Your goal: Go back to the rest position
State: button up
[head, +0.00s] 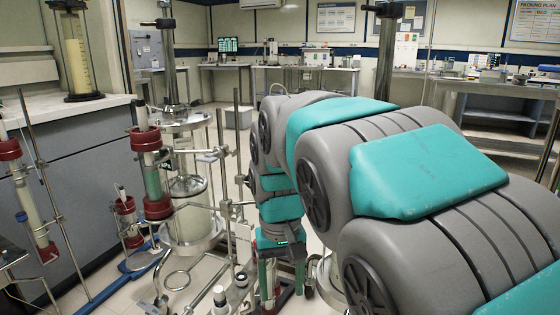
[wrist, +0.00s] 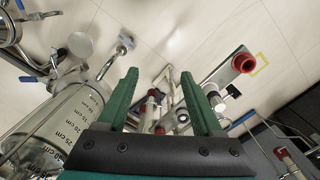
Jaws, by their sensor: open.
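My gripper (head: 281,275) points down at the lower middle of the head view, beyond my grey and teal arm, which covers much of the right side. In the wrist view, my gripper (wrist: 158,75) shows two green fingers spread wide apart. No object is held between them. Below and beyond the fingers are metal rods and a clamp with red-ended parts, apart from the fingertips as far as I can tell.
A glass column with red caps (head: 152,175) stands on the left, beside metal stands. A graduated cylinder (wrist: 65,120) is close to my gripper's left in the wrist view. A grey cabinet (head: 75,185) bounds the left; benches line the back. Pale floor shows between.

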jog(key=s+d+f, duration=0.3)
jog(key=s+d, duration=0.2)
jog(key=s, duration=0.2)
jog(key=s+d+f+m+g, duration=0.1)
jog(key=s+d+f, duration=0.2)
jog(key=s+d, duration=0.2)
jog(key=s+d+f+m, duration=0.1)
jog(key=s+d+f, duration=0.3)
jog(key=s, duration=0.6)
jog(key=shift+s+d, duration=0.35)
jog(key=shift+d, duration=0.3)
